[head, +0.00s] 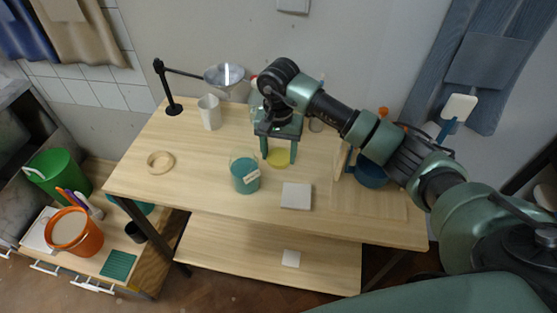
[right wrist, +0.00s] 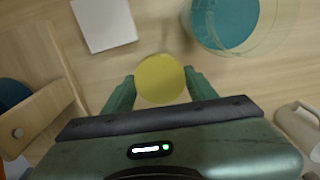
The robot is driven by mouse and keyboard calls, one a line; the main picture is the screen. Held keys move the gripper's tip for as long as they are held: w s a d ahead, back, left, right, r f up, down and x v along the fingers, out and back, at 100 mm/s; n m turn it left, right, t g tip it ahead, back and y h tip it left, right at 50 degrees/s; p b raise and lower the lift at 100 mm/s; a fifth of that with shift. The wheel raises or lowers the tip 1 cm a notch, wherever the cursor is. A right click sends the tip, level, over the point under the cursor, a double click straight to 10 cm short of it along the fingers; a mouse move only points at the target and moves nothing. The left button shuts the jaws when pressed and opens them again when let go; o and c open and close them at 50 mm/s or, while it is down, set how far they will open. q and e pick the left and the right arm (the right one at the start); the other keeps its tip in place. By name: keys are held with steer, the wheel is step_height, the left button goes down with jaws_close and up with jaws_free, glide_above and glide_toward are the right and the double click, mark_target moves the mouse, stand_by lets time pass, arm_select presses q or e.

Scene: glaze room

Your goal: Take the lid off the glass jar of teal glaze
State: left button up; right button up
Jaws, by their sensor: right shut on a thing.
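The glass jar (head: 245,178) holds teal glaze and stands on the wooden table, with a pale label on its front. Its top looks uncovered; its rim and the teal inside also show at the top of the right wrist view (right wrist: 224,22). My right gripper (head: 278,157) is to the right of the jar, pointing down. It is shut on a round yellow lid (right wrist: 160,80), which spans between the two fingertips. The lid is apart from the jar; I cannot tell how high it is above the table. My left gripper is not in view.
A pale square tile (head: 296,196) lies in front of my right gripper. A white pitcher (head: 209,113), a lamp (head: 226,74) and a wooden ring (head: 160,162) are to the left. A blue pot (head: 371,173) stands right. The front left tabletop is clear.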

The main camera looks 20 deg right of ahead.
mark_target(279, 171)
step_height(279, 171, down, 4)
steer(key=shift+r+p, duration=0.1)
steer(key=shift+p, duration=0.4)
steer(key=shift+f, duration=0.35)
steer(key=shift+f, duration=0.2)
steer(key=o, duration=1.6)
steer(key=shift+c, duration=0.2)
